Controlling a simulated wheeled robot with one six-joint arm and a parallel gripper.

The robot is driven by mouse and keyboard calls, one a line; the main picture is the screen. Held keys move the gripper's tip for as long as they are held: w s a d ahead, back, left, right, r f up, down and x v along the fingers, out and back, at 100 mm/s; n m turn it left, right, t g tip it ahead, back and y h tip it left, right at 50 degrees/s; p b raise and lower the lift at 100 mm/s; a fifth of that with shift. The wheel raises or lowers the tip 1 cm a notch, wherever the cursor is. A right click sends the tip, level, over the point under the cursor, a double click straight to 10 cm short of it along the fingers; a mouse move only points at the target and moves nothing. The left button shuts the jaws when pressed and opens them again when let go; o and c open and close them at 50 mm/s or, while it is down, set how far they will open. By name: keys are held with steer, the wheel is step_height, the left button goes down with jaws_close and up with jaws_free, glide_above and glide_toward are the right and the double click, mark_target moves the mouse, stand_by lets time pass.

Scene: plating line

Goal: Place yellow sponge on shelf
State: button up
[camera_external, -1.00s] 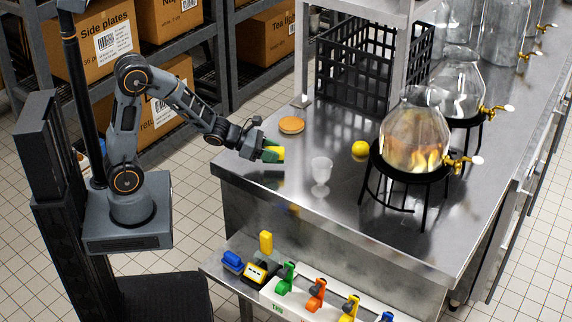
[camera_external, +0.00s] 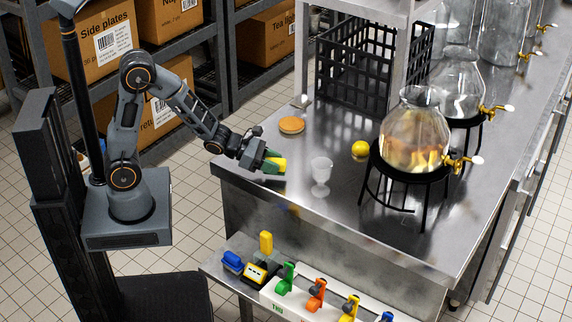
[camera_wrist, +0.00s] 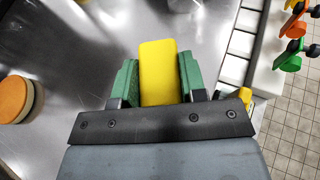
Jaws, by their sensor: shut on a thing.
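The yellow sponge (camera_wrist: 160,72) is held between the green pads of my gripper (camera_wrist: 160,80) in the wrist view. In the external view the yellow sponge (camera_external: 279,164) shows at the tip of my gripper (camera_external: 273,162), over the near left corner of the steel counter (camera_external: 330,195). My gripper is shut on it. I cannot tell exactly how far the sponge is above the counter. A steel shelf (camera_external: 352,14) stands raised above the counter at the top of the external view. A lower steel ledge (camera_external: 212,270) juts out below the counter's front edge.
A round orange-brown object (camera_external: 291,125) lies behind my gripper. A clear cup (camera_external: 321,168) and a lemon (camera_external: 360,149) are to its right. Glass dispensers (camera_external: 415,135) stand on black stands. A black crate (camera_external: 345,65) is at the back. Coloured clips (camera_external: 317,293) line the lower ledge.

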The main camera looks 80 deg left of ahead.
steer(key=d+m+g+h, duration=0.3)
steer(key=d+m+h, duration=0.2)
steer(key=d, duration=1.2)
steer(key=s+f+m+g+h+p, duration=0.3)
steer(key=s+f+p, duration=0.4)
steer(key=s+f, duration=0.7)
steer(key=n+t+y+b, duration=0.1)
steer(key=n+t+y, duration=0.5)
steer(key=n+y, duration=0.1)
glide_above(242, 245)
step_height(242, 245, down, 7)
steer(key=shift+w+f+b, duration=0.1)
steer(key=shift+f+b, duration=2.2)
steer(key=shift+f, duration=0.8)
steer(key=shift+f+b, duration=0.6)
steer(key=o, duration=1)
steer(key=shift+o, duration=0.2)
